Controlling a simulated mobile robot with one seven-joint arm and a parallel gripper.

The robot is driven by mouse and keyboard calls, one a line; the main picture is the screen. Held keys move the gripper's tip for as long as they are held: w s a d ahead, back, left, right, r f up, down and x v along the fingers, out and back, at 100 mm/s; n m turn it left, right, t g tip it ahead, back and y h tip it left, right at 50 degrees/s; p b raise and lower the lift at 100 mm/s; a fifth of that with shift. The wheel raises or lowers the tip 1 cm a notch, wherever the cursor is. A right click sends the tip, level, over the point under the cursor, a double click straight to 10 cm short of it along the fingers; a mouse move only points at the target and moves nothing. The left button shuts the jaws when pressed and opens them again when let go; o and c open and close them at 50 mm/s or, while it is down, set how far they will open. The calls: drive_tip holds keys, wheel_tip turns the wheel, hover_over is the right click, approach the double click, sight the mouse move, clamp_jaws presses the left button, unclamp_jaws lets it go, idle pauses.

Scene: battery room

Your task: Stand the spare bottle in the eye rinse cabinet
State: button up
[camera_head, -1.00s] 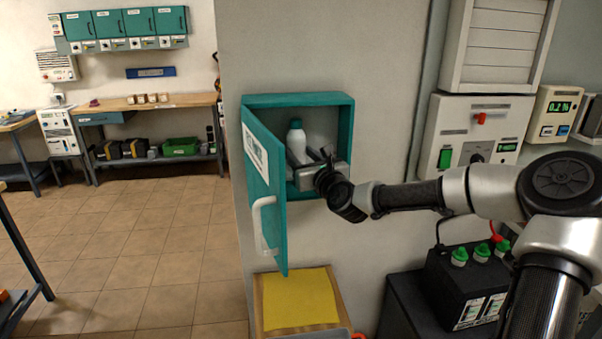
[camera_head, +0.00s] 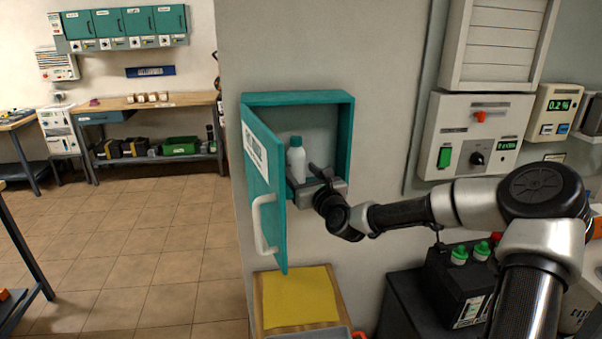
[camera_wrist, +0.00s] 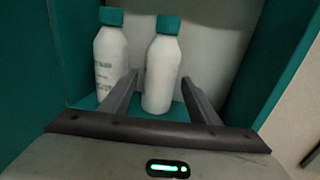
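The eye rinse cabinet (camera_head: 300,99) is a teal wall box with its door (camera_head: 262,180) swung open. In the wrist view two white bottles with teal caps stand upright inside, side by side. The left bottle (camera_wrist: 110,62) has printing on it; the right bottle (camera_wrist: 162,70) looks plain. One white bottle (camera_head: 296,160) shows in the head view; the other is hidden there. My gripper (camera_wrist: 160,78) is open, its fingers on either side of the right bottle's lower part, with small gaps showing. In the head view my gripper (camera_head: 318,172) is at the cabinet's opening.
The open door with its white handle (camera_head: 262,225) stands left of my gripper. A yellow sheet (camera_head: 299,298) lies on a surface below. A control panel (camera_head: 475,137) and a black battery (camera_head: 460,285) are at the right.

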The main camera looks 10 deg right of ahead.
drive_tip(key=shift+r, duration=0.2)
drive_tip(key=v, duration=1.2)
idle(1.0)
